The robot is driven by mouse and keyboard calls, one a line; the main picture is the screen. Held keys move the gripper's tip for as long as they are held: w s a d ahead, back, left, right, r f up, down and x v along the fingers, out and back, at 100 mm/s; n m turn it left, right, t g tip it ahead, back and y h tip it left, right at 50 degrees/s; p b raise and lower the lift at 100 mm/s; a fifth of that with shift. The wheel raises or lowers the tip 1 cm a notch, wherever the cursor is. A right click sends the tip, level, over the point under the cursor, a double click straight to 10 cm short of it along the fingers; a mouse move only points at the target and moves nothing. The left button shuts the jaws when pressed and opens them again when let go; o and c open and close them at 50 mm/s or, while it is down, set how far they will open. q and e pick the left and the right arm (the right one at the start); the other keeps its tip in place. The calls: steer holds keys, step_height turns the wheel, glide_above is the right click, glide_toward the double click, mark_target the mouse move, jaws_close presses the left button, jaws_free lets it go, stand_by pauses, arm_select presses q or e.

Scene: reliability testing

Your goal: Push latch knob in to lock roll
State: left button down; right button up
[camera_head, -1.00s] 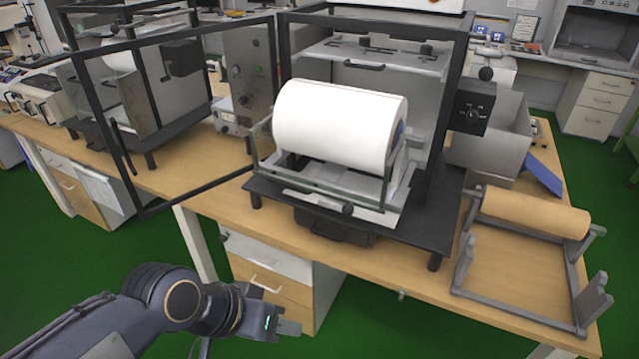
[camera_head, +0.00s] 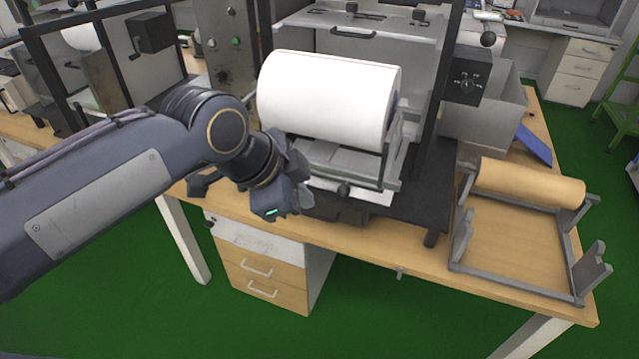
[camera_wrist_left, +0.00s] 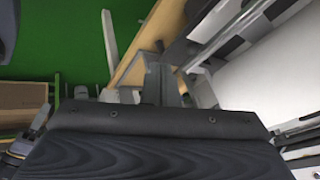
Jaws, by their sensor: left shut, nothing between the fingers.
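A large white roll (camera_head: 330,97) lies in a metal cradle (camera_head: 352,168) on the front of a black-framed machine. A small dark knob (camera_head: 344,190) shows at the cradle's front edge; I cannot tell whether it is the latch knob. My left gripper (camera_head: 302,198) is shut and empty, just left of this knob, in front of the cradle's left part. My gripper and wrist hide the cradle's left end. In the left wrist view, the fingers (camera_wrist_left: 166,84) are together, and the white roll (camera_wrist_left: 285,95) is at the right. No contact with a knob can be made out.
The machine's black base plate (camera_head: 425,205) stands on a wooden table (camera_head: 370,248). A grey stand with a tan roll (camera_head: 530,184) is at the right. The floor in front is clear.

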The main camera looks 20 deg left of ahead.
mark_target(351, 185)
arm_select(q)
steer(key=w+d+f+m, duration=0.1)
steer(key=w+d+f, duration=0.1)
steer(key=w+f, duration=0.5)
steer(key=w+p, duration=0.1)
steer(key=w, duration=0.2)
steer(key=shift+d+f+m, duration=0.3)
steer(key=shift+d+f, duration=0.05)
steer(key=shift+d, duration=0.05)
steer(key=shift+w, duration=0.1)
steer(key=w, duration=0.4)
steer(key=shift+w, duration=0.1)
steer(key=shift+d, duration=0.1)
